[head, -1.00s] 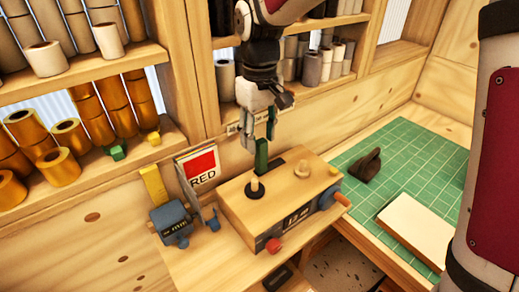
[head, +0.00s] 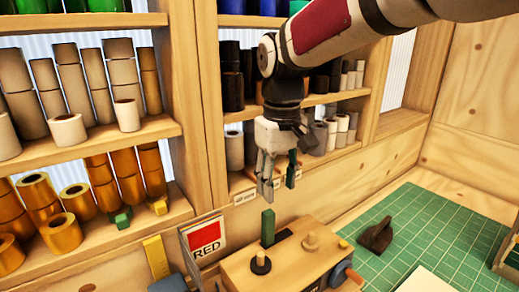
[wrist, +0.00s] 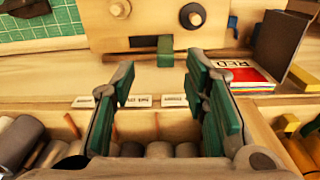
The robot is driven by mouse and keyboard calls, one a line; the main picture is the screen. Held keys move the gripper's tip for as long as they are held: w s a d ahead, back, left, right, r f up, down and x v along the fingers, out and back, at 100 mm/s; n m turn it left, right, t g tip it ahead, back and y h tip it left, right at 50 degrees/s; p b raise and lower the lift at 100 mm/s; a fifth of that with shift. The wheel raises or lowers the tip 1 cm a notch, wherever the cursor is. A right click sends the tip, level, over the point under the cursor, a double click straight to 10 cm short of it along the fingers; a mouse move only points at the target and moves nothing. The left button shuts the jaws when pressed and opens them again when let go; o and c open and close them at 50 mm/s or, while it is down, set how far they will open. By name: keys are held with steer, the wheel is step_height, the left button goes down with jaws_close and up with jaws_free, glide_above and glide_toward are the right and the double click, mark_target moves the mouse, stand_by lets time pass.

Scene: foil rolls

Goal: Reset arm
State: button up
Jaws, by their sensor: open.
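My gripper (head: 278,184) hangs from the arm, fingers down, in front of the shelf wall and above the wooden box (head: 310,262). Its green-padded fingers are apart with nothing between them. A green upright piece (head: 268,228) stands on the box below the gripper, with a clear gap. In the wrist view, my gripper (wrist: 160,70) shows its two fingers spread, with the box (wrist: 112,35) beyond the tips and the green piece (wrist: 165,50) at the box's near side.
Shelves hold several gold rolls (head: 61,232), beige rolls and dark rolls. A RED card (head: 204,238) stands left of the box. A green cutting mat (head: 435,228) carries a dark brown object (head: 376,235). Air above the mat is free.

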steer(key=s+d+m+t+b, duration=0.1)
steer(key=s+d+m+t, duration=0.4)
steer(key=s+d, duration=0.9)
steer(key=s+m, duration=0.1)
steer(key=s, duration=0.3)
steer(key=shift+s+d+r, duration=0.15)
steer(key=shift+s+r, duration=0.05)
stand_by(1.2)
